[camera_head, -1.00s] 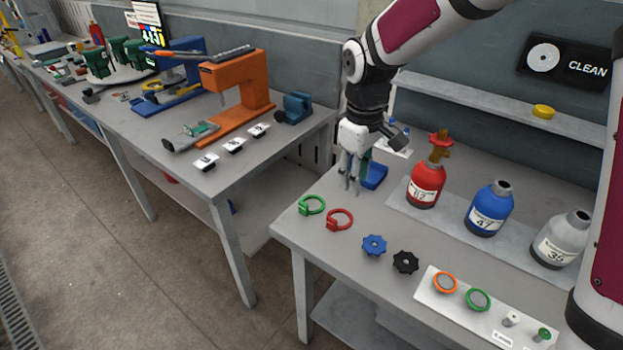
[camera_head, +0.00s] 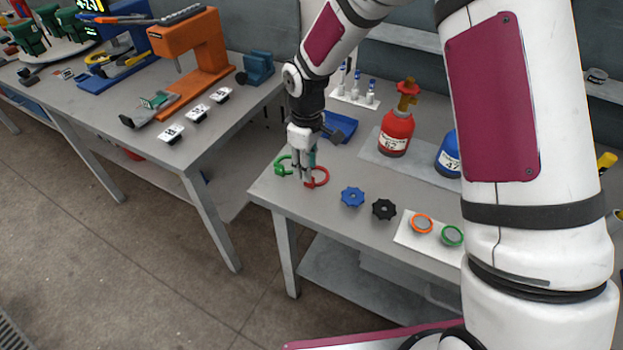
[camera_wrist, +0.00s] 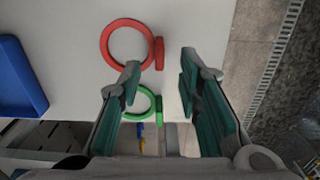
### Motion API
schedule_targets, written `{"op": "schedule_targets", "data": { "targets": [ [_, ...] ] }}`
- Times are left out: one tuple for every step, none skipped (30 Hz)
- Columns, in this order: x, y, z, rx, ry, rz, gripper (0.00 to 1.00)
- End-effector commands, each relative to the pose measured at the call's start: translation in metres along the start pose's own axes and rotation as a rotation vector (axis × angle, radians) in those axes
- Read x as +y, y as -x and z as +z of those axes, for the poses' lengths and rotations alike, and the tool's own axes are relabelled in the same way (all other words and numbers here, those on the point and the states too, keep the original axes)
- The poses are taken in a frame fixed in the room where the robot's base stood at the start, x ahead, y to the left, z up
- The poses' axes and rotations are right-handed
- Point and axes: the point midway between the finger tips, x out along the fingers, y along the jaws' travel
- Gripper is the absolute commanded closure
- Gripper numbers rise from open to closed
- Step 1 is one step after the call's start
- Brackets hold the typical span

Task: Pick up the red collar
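The red collar (camera_head: 327,177), a ring with a small upright tab, lies flat on the near table at its left end. My gripper (camera_head: 304,178) points down over the table at the collar's left side. In the wrist view the red collar (camera_wrist: 104,45) is at the top, its tab in line with the gap between the fingers. My gripper (camera_wrist: 160,68) is open and empty there, with one finger on each side of that gap. I cannot tell the fingertips' exact height. A green collar (camera_head: 279,167) lies just left of the red one, partly behind the gripper.
A blue handwheel (camera_head: 353,197) and a black handwheel (camera_head: 384,209) lie to the right. A red bottle (camera_head: 396,135) and a blue bottle (camera_head: 449,155) stand behind. A blue tray (camera_head: 340,127) is behind the gripper. The table's left and front edges are close.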

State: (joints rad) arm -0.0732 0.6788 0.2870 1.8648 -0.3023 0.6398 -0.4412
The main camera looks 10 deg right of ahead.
Motion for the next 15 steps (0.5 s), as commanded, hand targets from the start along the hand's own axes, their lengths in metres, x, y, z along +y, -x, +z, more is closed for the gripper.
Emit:
{"op": "schedule_targets", "data": {
  "targets": [
    [-0.002,-0.006,0.003,-0.003,0.000,-0.003,0.68],
    [-0.002,-0.010,0.003,-0.003,0.001,-0.003,0.68],
    [-0.002,-0.016,0.004,-0.003,0.000,-0.003,0.68],
    [-0.002,-0.020,0.005,-0.003,0.000,-0.003,0.68],
    [-0.002,-0.024,0.006,-0.002,0.000,-0.003,0.68],
    [-0.001,-0.029,0.005,-0.003,0.000,-0.003,0.68],
    [-0.001,-0.033,0.005,-0.003,0.000,-0.003,0.68],
    [0.000,-0.036,0.005,-0.002,0.000,-0.002,0.68],
    [0.000,-0.040,0.005,-0.001,0.001,-0.002,0.68],
    [0.000,-0.041,0.004,-0.001,0.001,-0.001,0.68],
    [0.000,-0.043,0.004,-0.001,0.001,-0.001,0.68],
    [0.001,-0.044,0.004,0.000,0.001,0.000,0.68],
    [0.001,-0.044,0.004,0.000,0.001,0.000,0.68],
    [0.001,-0.044,0.004,0.000,0.001,0.000,0.68],
    [0.001,-0.044,0.004,0.000,0.001,0.000,0.68]
  ]
}}
